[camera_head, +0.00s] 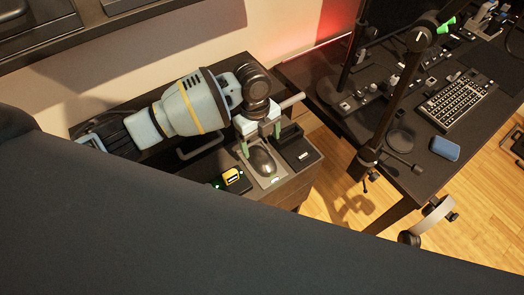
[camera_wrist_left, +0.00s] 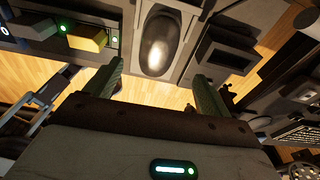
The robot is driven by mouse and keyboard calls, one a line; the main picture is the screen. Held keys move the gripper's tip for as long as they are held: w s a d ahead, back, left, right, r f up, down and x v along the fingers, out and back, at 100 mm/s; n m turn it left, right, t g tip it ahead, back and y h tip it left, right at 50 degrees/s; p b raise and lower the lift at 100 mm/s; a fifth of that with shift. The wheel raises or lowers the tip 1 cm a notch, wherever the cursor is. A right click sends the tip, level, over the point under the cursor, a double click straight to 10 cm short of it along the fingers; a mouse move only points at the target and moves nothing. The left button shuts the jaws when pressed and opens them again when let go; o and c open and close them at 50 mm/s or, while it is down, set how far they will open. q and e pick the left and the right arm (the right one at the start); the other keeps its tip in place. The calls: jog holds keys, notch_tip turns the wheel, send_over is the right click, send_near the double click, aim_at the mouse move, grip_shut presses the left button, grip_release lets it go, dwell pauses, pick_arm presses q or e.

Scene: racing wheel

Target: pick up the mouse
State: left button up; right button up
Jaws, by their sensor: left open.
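The dark, glossy mouse (camera_head: 262,163) lies on a light grey pad on top of the dark cabinet (camera_head: 292,192) in the head view. It also shows at the top middle of the left wrist view (camera_wrist_left: 158,47). My left gripper (camera_head: 260,141) is open above the mouse's far end, with its green fingers spread to either side. In the left wrist view the fingers (camera_wrist_left: 158,73) are apart with nothing between them, and the mouse lies beyond their tips. I cannot tell the exact height gap. My right gripper is not in view.
A black open box (camera_head: 298,148) sits close right of the mouse, and a yellow-topped device (camera_head: 234,177) close left. A desk to the right holds a keyboard (camera_head: 457,100), a blue block (camera_head: 445,148) and a jointed stand (camera_head: 400,95). A large dark surface fills the foreground.

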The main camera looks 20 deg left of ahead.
aim_at(261, 156)
pick_arm(q)
jog(key=shift+w+a+r, duration=0.25)
jog(key=shift+a+r, duration=0.1)
jog(key=shift+r, duration=0.1)
jog(key=shift+s+f, duration=0.1)
jog(key=shift+f, duration=0.05)
jog(key=shift+d+f, duration=0.1)
jog(key=shift+f, duration=0.25)
jog(key=shift+s+d+f, duration=0.1)
jog(key=shift+f, duration=0.7)
jog(key=shift+s+d+f, duration=0.15)
jog(key=shift+f, duration=0.7)
jog(key=shift+s+d+f, duration=0.1)
jog(key=shift+f, duration=0.75)
jog(key=shift+s+d+f, duration=0.15)
jog(key=shift+f, duration=0.7)
jog(key=c, duration=1.2)
